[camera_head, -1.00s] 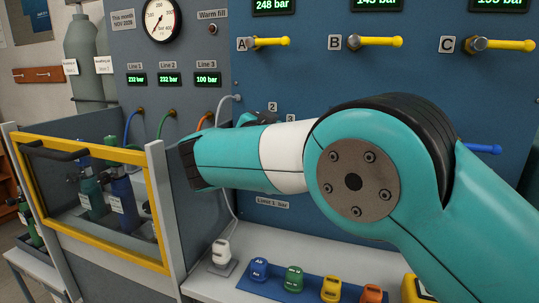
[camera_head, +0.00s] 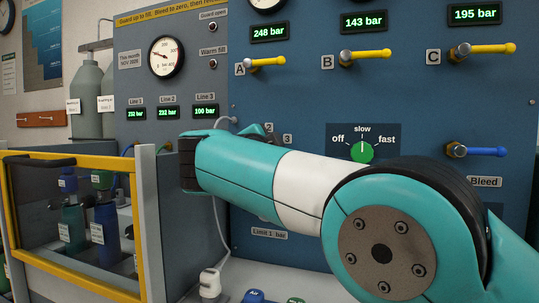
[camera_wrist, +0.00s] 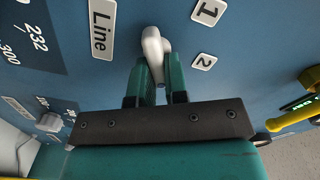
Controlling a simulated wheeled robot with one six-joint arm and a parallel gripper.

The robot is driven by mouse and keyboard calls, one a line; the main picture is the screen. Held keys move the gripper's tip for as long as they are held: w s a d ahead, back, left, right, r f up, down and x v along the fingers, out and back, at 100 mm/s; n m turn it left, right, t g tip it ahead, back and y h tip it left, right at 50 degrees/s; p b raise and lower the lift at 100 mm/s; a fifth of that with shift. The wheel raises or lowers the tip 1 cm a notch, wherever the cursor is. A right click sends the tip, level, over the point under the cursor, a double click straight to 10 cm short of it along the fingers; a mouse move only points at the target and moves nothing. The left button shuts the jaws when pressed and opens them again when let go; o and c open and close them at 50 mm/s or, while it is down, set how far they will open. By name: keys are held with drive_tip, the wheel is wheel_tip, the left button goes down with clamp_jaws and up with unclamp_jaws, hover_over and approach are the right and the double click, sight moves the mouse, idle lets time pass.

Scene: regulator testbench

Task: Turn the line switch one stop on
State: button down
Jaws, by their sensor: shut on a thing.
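The line switch (camera_wrist: 154,45) is a pale grey knob on the blue panel in the wrist view. It stands between the "Line" label (camera_wrist: 101,29) and the "1" and "2" labels (camera_wrist: 207,66). My gripper (camera_wrist: 153,72) has its two teal fingers on either side of the switch, shut on it. The fingers cover part of the knob, so which stop it points to is hard to tell.
Yellow levers A (camera_head: 268,62), B and C are above. A yellow-framed guard (camera_head: 75,282) with bottles behind it stands at left. A white hose hangs below my arm.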

idle(0.4)
drive_tip(key=c, duration=1.1)
unclamp_jaws()
drive_tip(key=shift+c, duration=0.2)
